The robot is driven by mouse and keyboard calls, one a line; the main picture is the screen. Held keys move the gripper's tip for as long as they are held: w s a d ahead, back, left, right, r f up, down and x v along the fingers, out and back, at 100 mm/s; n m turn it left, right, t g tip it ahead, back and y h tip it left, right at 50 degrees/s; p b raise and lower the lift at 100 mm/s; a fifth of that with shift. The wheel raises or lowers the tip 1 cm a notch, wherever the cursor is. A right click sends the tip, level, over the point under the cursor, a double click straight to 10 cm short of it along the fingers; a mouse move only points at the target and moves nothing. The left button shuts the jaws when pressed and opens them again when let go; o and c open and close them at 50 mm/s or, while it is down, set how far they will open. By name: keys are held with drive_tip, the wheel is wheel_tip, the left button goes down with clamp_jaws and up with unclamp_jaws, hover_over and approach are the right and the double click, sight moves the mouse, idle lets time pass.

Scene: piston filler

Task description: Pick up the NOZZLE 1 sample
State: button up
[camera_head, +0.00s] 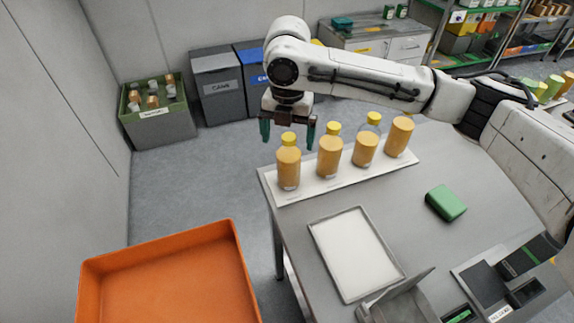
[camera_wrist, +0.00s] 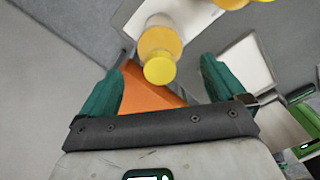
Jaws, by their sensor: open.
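Several orange-filled bottles stand upright in a row on a white strip (camera_head: 330,186) on the grey table. The leftmost bottle (camera_head: 289,168) has a yellow cap and is the one nearest my gripper. Labels on the strip are too small to read, so I cannot confirm which is NOZZLE 1. My gripper (camera_head: 288,131) points down with its green fingers apart, close to the leftmost bottle's cap. In the wrist view, that bottle's yellow cap (camera_wrist: 159,70) shows between the two open fingers (camera_wrist: 165,68). No grip on it shows.
The second bottle (camera_head: 330,157) stands close to the right. A white tray (camera_head: 355,253) and a green block (camera_head: 445,203) lie on the table. A large orange bin (camera_head: 165,270) stands at the lower left. Grey bins stand at the back wall.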

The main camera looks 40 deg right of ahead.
sight(289, 152)
drive_tip(key=shift+w+d+f+p, duration=0.1)
drive_tip(key=shift+f+p, duration=0.1)
drive_tip(key=shift+f, duration=0.85)
drive_tip(key=shift+s+d+f+p, duration=0.1)
drive_tip(key=shift+f+p, duration=0.05)
drive_tip(key=shift+f, duration=0.85)
drive_tip(key=shift+w+d+f+p, duration=0.1)
drive_tip(key=shift+f+p, duration=0.1)
drive_tip(key=shift+f, duration=0.85)
clamp_jaws()
